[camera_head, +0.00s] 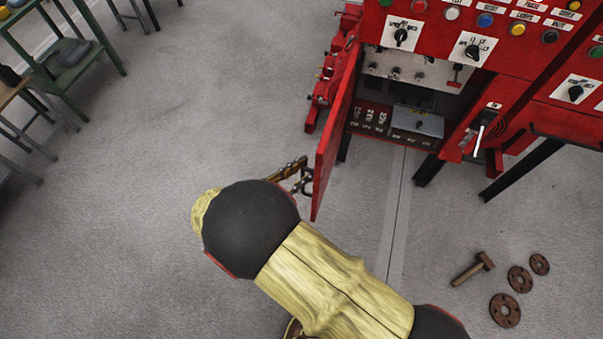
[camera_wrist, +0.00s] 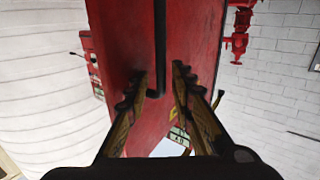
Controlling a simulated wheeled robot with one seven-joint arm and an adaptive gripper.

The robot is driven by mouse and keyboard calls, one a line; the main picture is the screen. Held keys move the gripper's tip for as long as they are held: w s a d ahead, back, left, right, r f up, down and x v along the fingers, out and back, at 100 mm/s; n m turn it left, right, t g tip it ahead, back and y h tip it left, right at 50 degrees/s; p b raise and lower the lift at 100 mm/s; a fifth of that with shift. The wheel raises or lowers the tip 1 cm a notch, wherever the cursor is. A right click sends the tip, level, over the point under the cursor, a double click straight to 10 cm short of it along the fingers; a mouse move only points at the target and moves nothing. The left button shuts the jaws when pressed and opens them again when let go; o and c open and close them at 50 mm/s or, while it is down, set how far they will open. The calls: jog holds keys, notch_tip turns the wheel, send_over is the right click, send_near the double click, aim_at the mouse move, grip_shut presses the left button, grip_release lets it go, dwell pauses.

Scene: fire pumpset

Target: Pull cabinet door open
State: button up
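The red cabinet (camera_head: 510,60) stands at the upper right in the head view. Its red door (camera_head: 325,165) is swung open toward me, seen nearly edge-on, and the inside of the cabinet shows. My gripper (camera_head: 303,176) is at the left side of the door, near its lower free end. In the wrist view, the two fingers of my gripper (camera_wrist: 157,76) are apart, with a red panel (camera_wrist: 190,45) behind them. A dark vertical bar (camera_wrist: 160,45) shows between the fingertips. I cannot tell whether the fingers touch the door.
A grey box (camera_head: 417,122) sits inside the cabinet. A bolt (camera_head: 472,268) and several rusty discs (camera_head: 505,310) lie on the floor at the lower right. A green shelf (camera_head: 75,75) stands at the upper left. The floor between shelf and door is clear.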

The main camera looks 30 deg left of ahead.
notch_tip(320, 180, up, 6)
jog(key=a, duration=0.1)
jog(key=shift+w+r, duration=0.15)
jog(key=shift+r, duration=0.05)
jog(key=shift+a, duration=0.1)
jog(key=s+a+f+g+y, duration=0.1)
jog(key=s+a+f, duration=0.2)
jog(key=a+f, duration=0.2)
jog(key=shift+s+a+f+n, duration=0.15)
jog(key=shift+a+f+n, duration=0.2)
jog(key=shift+a, duration=1.2)
jog(key=shift+p, duration=0.45)
jog(key=shift+d+f, duration=0.1)
